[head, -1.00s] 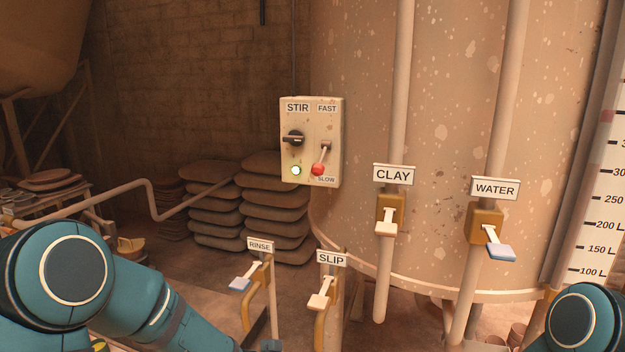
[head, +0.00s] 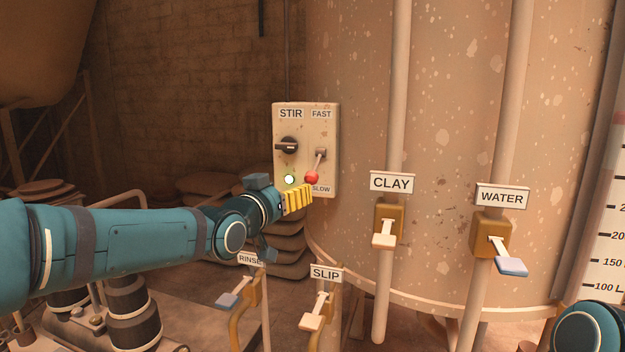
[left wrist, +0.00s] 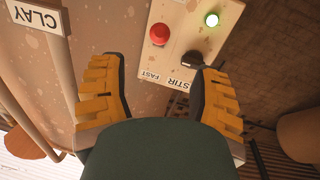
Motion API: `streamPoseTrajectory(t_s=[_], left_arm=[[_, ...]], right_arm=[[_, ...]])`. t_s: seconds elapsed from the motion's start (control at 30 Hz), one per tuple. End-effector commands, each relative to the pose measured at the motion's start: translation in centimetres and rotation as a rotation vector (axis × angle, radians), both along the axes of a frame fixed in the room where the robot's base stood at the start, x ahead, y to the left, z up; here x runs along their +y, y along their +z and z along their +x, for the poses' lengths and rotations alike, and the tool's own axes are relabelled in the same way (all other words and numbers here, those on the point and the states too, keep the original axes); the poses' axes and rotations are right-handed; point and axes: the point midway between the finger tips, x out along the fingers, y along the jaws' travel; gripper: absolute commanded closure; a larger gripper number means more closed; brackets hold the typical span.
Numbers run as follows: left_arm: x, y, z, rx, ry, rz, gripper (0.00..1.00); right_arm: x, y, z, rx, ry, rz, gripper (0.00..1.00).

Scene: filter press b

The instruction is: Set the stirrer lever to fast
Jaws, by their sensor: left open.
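The stirrer lever (head: 312,176) has a red ball knob. It sits on the right of a cream control box (head: 328,125), between the FAST label above and the SLOW label below, and its knob hangs down toward SLOW. My left gripper (head: 304,197) is in front of the box's lower part, just below the knob; I cannot tell from the head view whether it touches. In the left wrist view the red knob (left wrist: 159,34) shows beyond the two spread yellow fingers of my open left gripper (left wrist: 160,95), with nothing between them. My right gripper is out of view.
A black rotary knob (head: 287,146) and a lit lamp (head: 289,179) are on the box's left. Below are the RINSE valve (head: 228,300), SLIP valve (head: 313,321), CLAY valve (head: 385,240) and WATER valve (head: 510,266). A large tank (head: 450,110) stands behind.

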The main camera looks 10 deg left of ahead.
Motion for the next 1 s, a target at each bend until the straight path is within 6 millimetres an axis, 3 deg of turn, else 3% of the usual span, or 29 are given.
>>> streamPoseTrajectory(t_s=[0.5, 0.7, 1.0], left_arm=[[-3.1, -0.2, 9.0, 0.003, -0.001, 0.001, 0.37], [-3.7, -0.1, 10.6, 0.002, -0.001, 0.0, 0.37], [-3.8, -0.1, 11.0, 0.002, -0.001, 0.0, 0.37]], right_arm=[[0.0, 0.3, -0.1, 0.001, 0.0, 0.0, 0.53], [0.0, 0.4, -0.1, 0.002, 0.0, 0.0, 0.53], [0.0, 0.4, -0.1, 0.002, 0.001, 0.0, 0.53]])
